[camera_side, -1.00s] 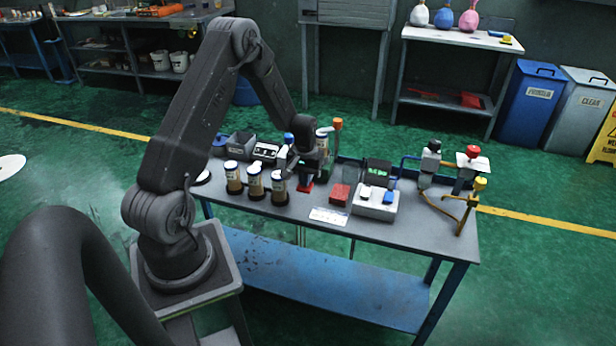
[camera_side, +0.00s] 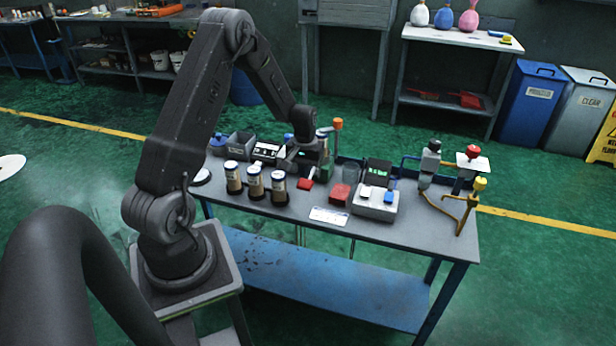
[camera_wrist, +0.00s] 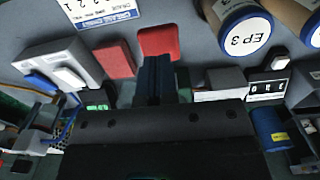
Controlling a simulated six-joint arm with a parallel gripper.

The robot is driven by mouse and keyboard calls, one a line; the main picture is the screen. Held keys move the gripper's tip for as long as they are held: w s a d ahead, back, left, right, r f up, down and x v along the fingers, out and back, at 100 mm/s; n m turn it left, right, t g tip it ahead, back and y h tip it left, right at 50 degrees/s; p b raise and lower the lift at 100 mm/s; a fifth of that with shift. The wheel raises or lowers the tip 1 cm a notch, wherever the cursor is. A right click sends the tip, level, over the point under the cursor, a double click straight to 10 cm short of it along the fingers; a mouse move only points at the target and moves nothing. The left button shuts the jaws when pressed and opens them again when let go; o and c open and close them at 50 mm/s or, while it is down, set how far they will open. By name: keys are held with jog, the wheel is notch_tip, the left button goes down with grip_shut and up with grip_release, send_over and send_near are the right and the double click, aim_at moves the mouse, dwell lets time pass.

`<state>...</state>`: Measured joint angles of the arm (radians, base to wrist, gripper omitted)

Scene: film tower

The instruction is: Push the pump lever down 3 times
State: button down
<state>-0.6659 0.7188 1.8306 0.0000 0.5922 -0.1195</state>
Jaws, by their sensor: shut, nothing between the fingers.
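The pump lever's red end (camera_side: 306,184) shows just below and in front of my gripper (camera_side: 304,168) in the side view, at the middle of the bench. It looks tilted. In the wrist view a red pad (camera_wrist: 159,42), which looks like the lever end, lies just beyond the tips of my gripper (camera_wrist: 155,62). The fingers are shut together with nothing between them. I cannot tell whether they touch the lever. The pump's body is mostly hidden behind my gripper.
Sample bottles (camera_side: 255,183) stand close on the left. A red block (camera_side: 340,194), a switch box (camera_side: 375,204) and a white card (camera_side: 329,216) lie to the right. An orange-topped post (camera_side: 337,125) stands behind. Valves and pipes (camera_side: 450,180) occupy the right end.

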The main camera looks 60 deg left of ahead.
aim_at(305, 183)
jog(key=shift+f, duration=2.8)
jog(key=shift+r, duration=2.85)
jog(key=shift+r, duration=0.1)
jog(key=s+d+r+m+t+y, duration=0.1)
jog(key=s+d+r+m+t, duration=0.2)
jog(key=d+r, duration=1.5)
jog(key=s+d+r+m+t, duration=0.1)
jog(key=s+d+r+m, duration=0.2)
jog(key=s, duration=0.4)
jog(key=s+d+r+m+t+h, duration=0.1)
jog(key=s+d+r+m, duration=0.2)
jog(key=s+d+r, duration=0.3)
jog(key=shift+s+d+t, duration=0.3)
jog(key=shift+s+d, duration=0.1)
jog(key=shift+d, duration=0.05)
